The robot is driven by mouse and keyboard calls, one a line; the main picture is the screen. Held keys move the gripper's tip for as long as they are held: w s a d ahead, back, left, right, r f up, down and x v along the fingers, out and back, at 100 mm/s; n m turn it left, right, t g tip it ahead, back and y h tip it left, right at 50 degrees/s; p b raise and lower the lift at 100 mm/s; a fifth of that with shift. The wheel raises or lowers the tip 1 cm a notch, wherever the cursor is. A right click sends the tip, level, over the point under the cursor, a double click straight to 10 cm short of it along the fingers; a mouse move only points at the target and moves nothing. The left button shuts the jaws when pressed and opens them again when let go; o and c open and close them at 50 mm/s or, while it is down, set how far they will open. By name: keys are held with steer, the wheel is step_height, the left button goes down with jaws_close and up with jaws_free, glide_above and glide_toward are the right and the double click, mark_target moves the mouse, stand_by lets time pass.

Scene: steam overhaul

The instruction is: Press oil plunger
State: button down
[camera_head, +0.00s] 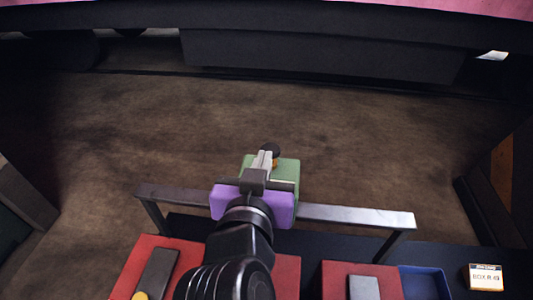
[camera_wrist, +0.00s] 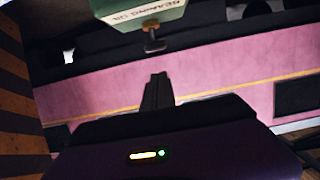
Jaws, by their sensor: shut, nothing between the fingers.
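The oil dispenser is a green box (camera_head: 287,170) on the metal rail, partly hidden behind my gripper in the head view. In the wrist view its labelled face (camera_wrist: 140,14) reads as bearing oil, at the top of the picture. The plunger is a dark knob (camera_wrist: 154,45) on a short stem with an orange-brown collar (camera_wrist: 150,24), sticking out from the box. In the head view the dark knob (camera_head: 271,149) shows just by the fingertips. My gripper (camera_head: 265,155) is shut and empty. Its fingertips (camera_wrist: 158,76) are apart from the knob in the wrist view.
A metal rail (camera_head: 355,216) runs across in front of a dark bench. Red trays (camera_head: 335,280), a blue tray (camera_head: 425,283) and a small labelled box (camera_head: 485,277) lie on the near side. Open brown floor (camera_head: 180,125) lies beyond. A pink-sided body (camera_wrist: 210,75) stands at the far side.

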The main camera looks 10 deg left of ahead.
steer(key=shift+v, duration=1.4)
stand_by(0.5)
